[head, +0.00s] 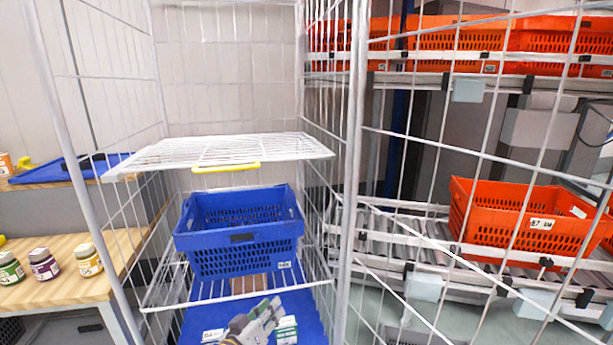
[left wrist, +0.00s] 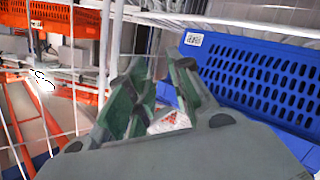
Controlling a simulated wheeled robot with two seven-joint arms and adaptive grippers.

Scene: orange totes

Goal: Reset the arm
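My left gripper (head: 262,318) shows at the bottom centre of the head view, inside the wire cage trolley. In the left wrist view its two green-padded fingers (left wrist: 160,95) stand apart with a gap between them. A white item with red print (left wrist: 169,122) shows beyond the gap; nothing is visibly clamped. In the head view a green-and-white box (head: 287,330) is just right of the gripper, above a blue surface (head: 195,318); I cannot tell whether they touch. My right gripper is in neither view.
A blue crate (head: 240,240) sits on the trolley's middle shelf, below a white wire shelf (head: 225,150); it also shows in the left wrist view (left wrist: 265,75). Cage bars (head: 352,150) stand at right. Orange totes (head: 525,220) lie on racks beyond. A wooden table with jars (head: 88,260) is left.

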